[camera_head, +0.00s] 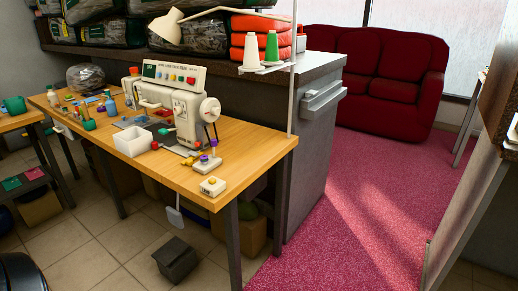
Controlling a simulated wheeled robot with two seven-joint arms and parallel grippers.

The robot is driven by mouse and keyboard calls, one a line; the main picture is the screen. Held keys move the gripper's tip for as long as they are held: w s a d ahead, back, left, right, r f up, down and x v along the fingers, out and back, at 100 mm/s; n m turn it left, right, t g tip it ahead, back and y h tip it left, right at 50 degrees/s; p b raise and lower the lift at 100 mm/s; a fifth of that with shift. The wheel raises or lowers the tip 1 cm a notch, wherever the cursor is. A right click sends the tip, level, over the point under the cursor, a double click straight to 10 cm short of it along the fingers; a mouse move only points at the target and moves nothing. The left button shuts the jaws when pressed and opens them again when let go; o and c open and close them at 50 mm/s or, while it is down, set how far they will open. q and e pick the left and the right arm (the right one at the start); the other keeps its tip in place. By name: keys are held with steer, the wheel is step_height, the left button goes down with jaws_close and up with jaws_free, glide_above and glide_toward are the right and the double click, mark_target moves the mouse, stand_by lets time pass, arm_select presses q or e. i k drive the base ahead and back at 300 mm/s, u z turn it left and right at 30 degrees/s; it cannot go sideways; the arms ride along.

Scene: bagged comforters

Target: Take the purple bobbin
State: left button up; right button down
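Small purple pieces show on the wooden sewing table, right of the white sewing machine (188,118). One purple piece (204,158) sits on or against a small pale stand (208,165). Another purple piece (213,143) shows just above it, by the machine's handwheel end. They are too small to tell which is the purple bobbin. Yellow pieces (190,157) lie just left of the stand. Neither of my grippers is in view.
The wooden table (250,148) has a bare right end, with a pale box with a yellow button (212,186) near its front edge. A white bin (132,141) stands left of the machine. A grey counter (308,150) stands behind. Pink carpet (390,200) is open at right.

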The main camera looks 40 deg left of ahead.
mark_target(203, 160)
steer(key=u, duration=0.1)
steer(key=i, duration=0.85)
steer(key=u, duration=0.5)
